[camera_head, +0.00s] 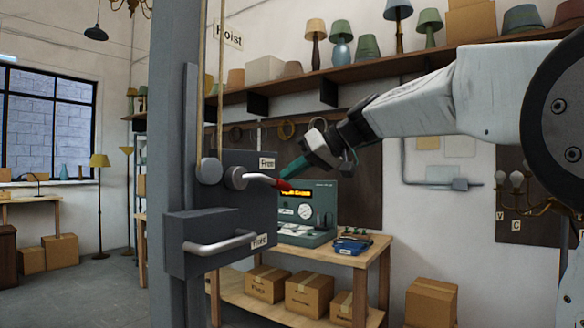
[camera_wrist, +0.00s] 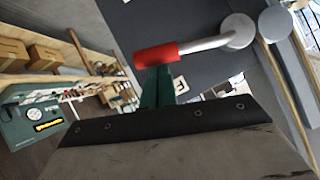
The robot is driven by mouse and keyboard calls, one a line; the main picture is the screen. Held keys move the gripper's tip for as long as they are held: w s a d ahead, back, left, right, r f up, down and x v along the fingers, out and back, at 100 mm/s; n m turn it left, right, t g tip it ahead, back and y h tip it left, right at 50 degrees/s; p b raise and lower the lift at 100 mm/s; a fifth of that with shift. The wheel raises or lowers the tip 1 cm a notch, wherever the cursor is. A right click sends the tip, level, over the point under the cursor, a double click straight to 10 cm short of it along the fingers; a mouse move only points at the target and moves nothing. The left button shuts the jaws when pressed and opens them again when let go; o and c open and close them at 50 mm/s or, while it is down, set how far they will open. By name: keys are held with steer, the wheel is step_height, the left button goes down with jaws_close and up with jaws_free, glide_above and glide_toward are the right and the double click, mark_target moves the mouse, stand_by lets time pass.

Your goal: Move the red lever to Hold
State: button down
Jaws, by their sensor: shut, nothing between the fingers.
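The lever's red grip (camera_head: 283,184) is at the end of a metal rod that runs right and slightly down from a round pivot (camera_head: 235,177) on the grey hoist box. The lever is just below the Free label (camera_head: 267,162) and well above the Hold label (camera_head: 259,241). My gripper (camera_head: 290,170) is shut and empty, its teal fingertips right at the red grip from above right. In the wrist view the red grip (camera_wrist: 155,54) crosses in front of the ends of my green fingers (camera_wrist: 157,88). I cannot tell whether they touch.
A fixed metal handle (camera_head: 220,244) sticks out from the lower box below the lever. The grey post (camera_head: 172,130) and a rope (camera_head: 221,80) stand left of it. A workbench (camera_head: 345,255) with a green tester (camera_head: 307,212) is behind.

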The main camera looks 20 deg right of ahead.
steer(key=s+a+f+m+g+y, duration=0.1)
steer(key=s+a+f+m+y, duration=0.1)
steer(key=f, duration=0.4)
steer(key=s+a+f+m+y, duration=0.2)
steer(key=a+f+m+y, duration=0.2)
steer(key=f+m+y, duration=0.2)
steer(key=shift+s+f+m+g+y, duration=0.2)
steer(key=shift+f+m+g+y, duration=0.2)
steer(key=shift+m, duration=0.4)
steer(key=w+d+v, duration=0.1)
steer(key=w+v, duration=0.1)
steer(key=v, duration=1.1)
steer(key=shift+w+r, duration=0.15)
steer(key=shift+w, duration=0.2)
